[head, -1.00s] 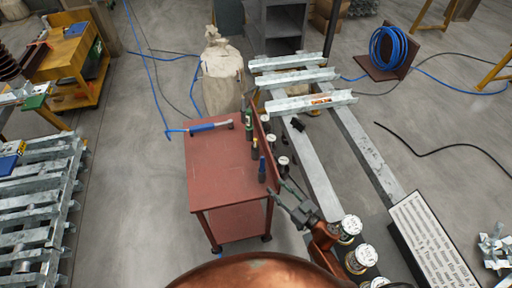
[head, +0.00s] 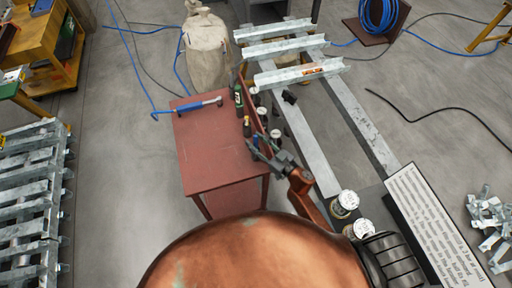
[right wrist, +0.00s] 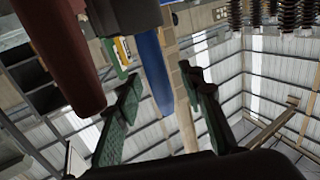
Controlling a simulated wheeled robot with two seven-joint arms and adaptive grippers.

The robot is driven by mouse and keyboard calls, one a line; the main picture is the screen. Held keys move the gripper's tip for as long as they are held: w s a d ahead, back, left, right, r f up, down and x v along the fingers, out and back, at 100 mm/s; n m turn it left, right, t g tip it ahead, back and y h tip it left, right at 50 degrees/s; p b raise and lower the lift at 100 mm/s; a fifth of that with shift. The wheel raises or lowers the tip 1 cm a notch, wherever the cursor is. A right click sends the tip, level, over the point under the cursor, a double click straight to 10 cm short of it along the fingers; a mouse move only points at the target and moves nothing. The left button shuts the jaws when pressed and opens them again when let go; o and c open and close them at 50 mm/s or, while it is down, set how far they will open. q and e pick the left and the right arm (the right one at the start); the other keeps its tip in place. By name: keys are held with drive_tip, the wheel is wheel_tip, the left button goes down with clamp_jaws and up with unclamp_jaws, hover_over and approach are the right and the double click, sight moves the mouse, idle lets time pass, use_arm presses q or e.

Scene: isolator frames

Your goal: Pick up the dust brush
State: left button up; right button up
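No thing shows plainly as a dust brush. Several slim upright items stand along the right edge of a red table (head: 215,155), including a green one (head: 239,100) and a dark one with a yellow top (head: 247,127). My right gripper (head: 261,148) is at a small blue upright item (head: 256,139) there and partly hides it. In the right wrist view, my right gripper (right wrist: 162,82) has its two green fingers apart, with a blue tapered item (right wrist: 152,65) between them; I see no finger closed on it. My left gripper is not in view.
A blue-handled tool (head: 197,105) lies at the table's back. White-topped round items (head: 276,133) stand just right of the table. A white sack (head: 207,50) stands behind it, and metal beams (head: 300,72) lie to the right. The table's middle is clear.

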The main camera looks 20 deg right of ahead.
drive_tip(key=shift+w, duration=0.1)
drive_tip(key=shift+c, duration=0.6)
clamp_jaws()
